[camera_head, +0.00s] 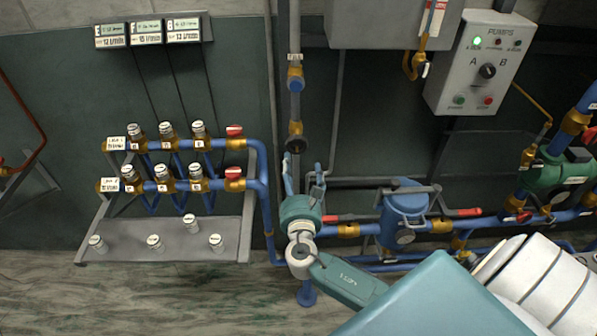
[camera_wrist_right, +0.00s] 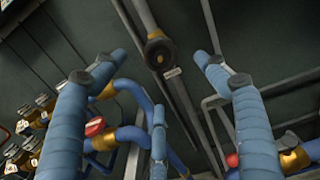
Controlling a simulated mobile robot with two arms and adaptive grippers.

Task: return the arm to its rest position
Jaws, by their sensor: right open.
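My right arm comes in from the lower right in the head view. Its gripper (camera_head: 303,168) points up the wall, in front of the vertical pipe between the manifold and the blue strainer housing. In the right wrist view the gripper (camera_wrist_right: 160,62) shows two blue fingers spread wide. Nothing is between them but background: the grey pipe with a dark round brass-rimmed fitting (camera_wrist_right: 157,52). The same fitting (camera_head: 294,143) shows just above the fingertips in the head view. I cannot tell how far the fingers are from it. My left arm and gripper are not visible.
Left of the gripper are the blue manifold (camera_head: 262,195) with red-handled valves, a grey shelf (camera_head: 180,252) with several white-capped parts, and display boxes (camera_head: 147,32). Right are the blue strainer housing (camera_head: 405,215), a pump control box (camera_head: 482,62) and a green pump (camera_head: 547,172).

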